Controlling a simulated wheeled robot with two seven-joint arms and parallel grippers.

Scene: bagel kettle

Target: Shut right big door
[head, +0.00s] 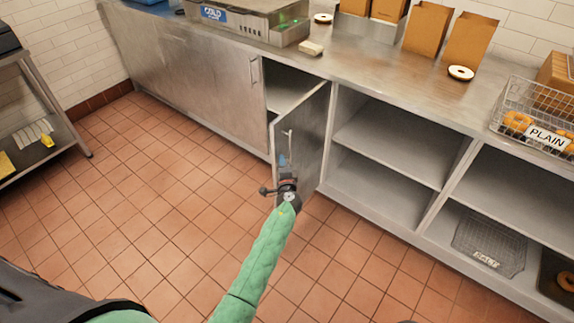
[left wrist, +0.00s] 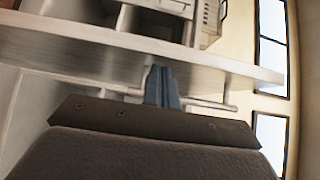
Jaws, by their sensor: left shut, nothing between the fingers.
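The right big door (head: 312,125) is a metal cabinet door under the counter. It stands open, swung out into the room, with the cabinet interior (head: 288,92) showing behind it. Its bar handle (head: 288,137) is near its free edge. My left gripper (head: 284,161) is at the door's handle side, just below the upper part of the handle. In the left wrist view its blue fingers (left wrist: 162,86) are together, with the handle bar (left wrist: 215,104) beside them. I cannot tell whether they touch it. My right gripper is not in view.
The left big door (head: 215,85) is closed. Open shelves (head: 385,150) lie right of the open door. The counter holds a cold unit (head: 250,22), paper bags (head: 468,42) and a wire basket (head: 535,112). The tiled floor (head: 160,190) is clear. A metal rack (head: 40,100) stands at left.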

